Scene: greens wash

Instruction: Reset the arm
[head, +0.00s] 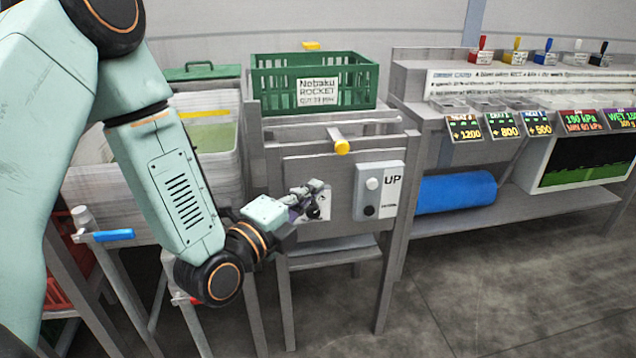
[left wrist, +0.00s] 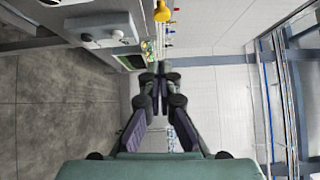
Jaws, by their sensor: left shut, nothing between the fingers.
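My left arm comes in from the left in the head view and reaches to the front of the grey stand. My left gripper (head: 318,190) is in front of the stand's panel, left of the box marked UP (head: 379,191). In the left wrist view, its fingers (left wrist: 158,75) are together with nothing between them. I cannot tell from the head view whether the gripper touches the panel. My right gripper is not in view.
A green crate (head: 275,82) labelled Nobaku Rocket stands on the stand. A yellow knob (head: 342,147) sticks out above the panel. A blue roll (head: 456,192) lies on the right bench's lower shelf. A blue-handled lever (head: 113,236) is at the left. The floor at the right front is clear.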

